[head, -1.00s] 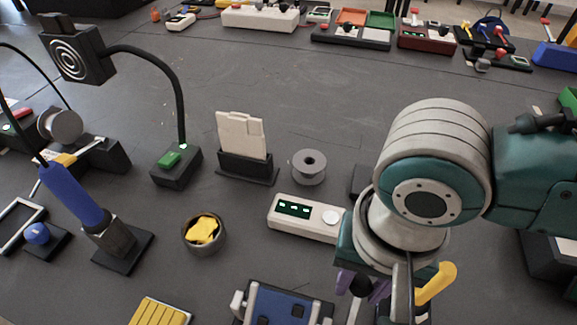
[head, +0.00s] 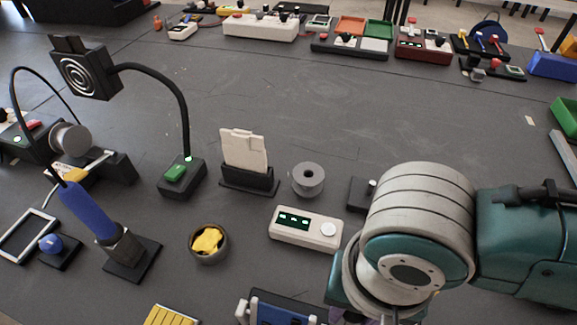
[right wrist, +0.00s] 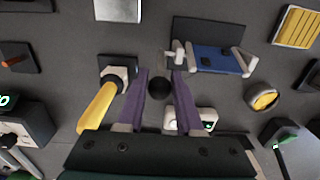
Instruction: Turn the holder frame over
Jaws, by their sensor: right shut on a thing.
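The holder frame (head: 283,312) shows at the bottom edge of the head view, partly cut off: a blue board between white side clamps. In the right wrist view the holder frame (right wrist: 215,60) lies whole, just beyond and to the right of my right gripper's fingertips. My right gripper (right wrist: 160,75) has purple fingers around a round black knob (right wrist: 160,89), beside the clamp side of the frame. How the knob joins the frame cannot be seen. In the head view my right arm hides most of that gripper. My left gripper is not in view.
A yellow-handled tool (right wrist: 97,107) stands close left of my right fingers in the wrist view. A white box with a green display (head: 305,226), a grey spool (head: 308,179) and a bowl with yellow content (head: 208,242) are nearby. The table's middle is clear.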

